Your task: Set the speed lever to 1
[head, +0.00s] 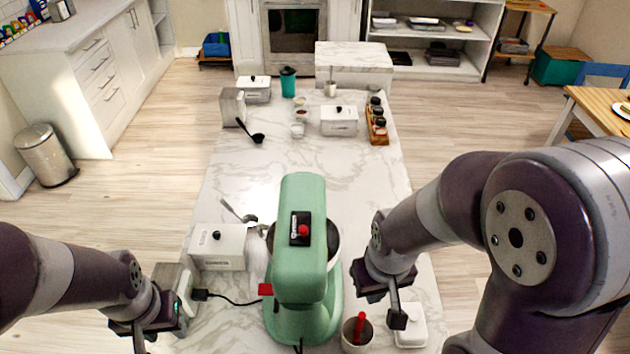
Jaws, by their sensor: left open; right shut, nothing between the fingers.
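A green stand mixer (302,265) stands on the marble counter, near me and in the middle of the head view. On top of its head is a black plate with a red knob (303,230). A small red tab (265,290) sticks out at the mixer's left side; I cannot tell which red part is the speed lever, and no speed marks are readable. My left gripper (142,340) is open and empty, low at the left, apart from the mixer. My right gripper (397,316) is shut and empty, to the right of the mixer and not touching it.
A white canister box (218,247) stands left of the mixer, with a black plug and cable (232,298) in front. A cup with a red-handled tool (358,335) and a white lidded dish (411,326) are near my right gripper. The counter's middle (300,158) is clear.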

